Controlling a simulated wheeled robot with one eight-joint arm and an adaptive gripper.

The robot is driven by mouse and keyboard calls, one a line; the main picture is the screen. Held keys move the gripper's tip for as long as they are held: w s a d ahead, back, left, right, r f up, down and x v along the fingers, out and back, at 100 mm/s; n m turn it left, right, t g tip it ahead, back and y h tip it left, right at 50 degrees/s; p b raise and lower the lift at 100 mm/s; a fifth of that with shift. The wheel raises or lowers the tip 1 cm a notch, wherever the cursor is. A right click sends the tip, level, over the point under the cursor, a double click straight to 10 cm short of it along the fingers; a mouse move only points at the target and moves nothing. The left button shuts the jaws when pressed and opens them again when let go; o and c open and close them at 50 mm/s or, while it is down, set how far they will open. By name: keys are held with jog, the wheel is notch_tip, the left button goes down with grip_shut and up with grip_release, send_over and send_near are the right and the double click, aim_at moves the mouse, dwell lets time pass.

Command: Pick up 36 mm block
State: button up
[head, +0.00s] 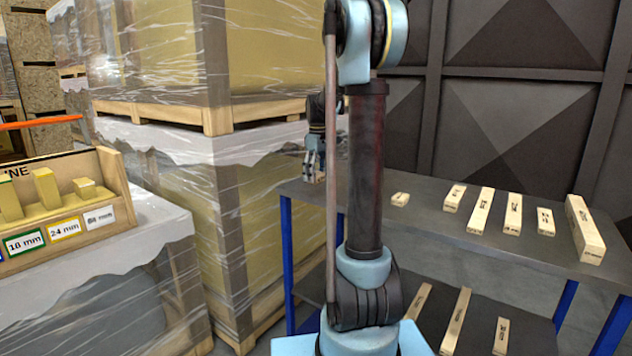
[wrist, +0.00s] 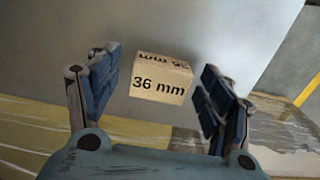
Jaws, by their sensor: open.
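The 36 mm block (wrist: 160,82) is a short pale wooden block. It lies on the grey table top in the wrist view, its "36 mm" label facing my camera. My gripper (wrist: 158,88) is open, with one blue-padded finger on each side of the block and visible gaps between. In the head view my gripper (head: 313,172) is small and partly hidden behind my arm, at the left end of the table. The block is hard to make out there.
The grey table (head: 420,215) carries several other wooden blocks to the right, the nearest being a small one (head: 400,199). More blocks lie on the lower shelf (head: 530,325). Wrapped pallets (head: 255,190) stand close at the left. A labelled wooden rack (head: 120,205) stands far left.

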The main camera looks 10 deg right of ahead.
jog(key=shift+f, duration=0.3)
jog(key=shift+c, duration=0.3)
jog(key=c, duration=1)
